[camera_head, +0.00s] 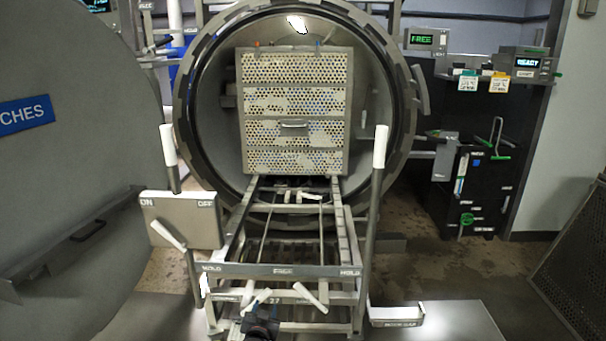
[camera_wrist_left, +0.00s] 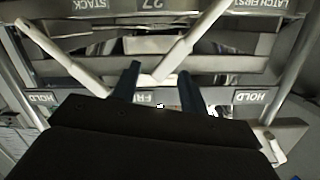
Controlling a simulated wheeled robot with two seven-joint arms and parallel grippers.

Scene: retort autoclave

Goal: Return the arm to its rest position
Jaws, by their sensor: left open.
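My left gripper (camera_head: 262,318) shows as a dark shape at the bottom middle of the head view, in front of the metal loading trolley (camera_head: 285,271). In the left wrist view its two dark fingers (camera_wrist_left: 160,88) stand apart with nothing held between them. The trolley's bars and two white-ended levers, one at the left (camera_wrist_left: 62,58) and one at the right (camera_wrist_left: 190,40), lie beyond the fingers. I cannot tell how far the fingertips are from them. The wrist housing hides the lower middle of that view. My right gripper is not in view.
The round retort (camera_head: 183,110) stands open behind the trolley, with a perforated basket stack (camera_head: 294,100) inside. Its big door (camera_head: 75,190) fills the left. Tall white-topped levers rise left (camera_head: 168,145) and right (camera_head: 380,145). A low platform (camera_head: 460,322) lies front right.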

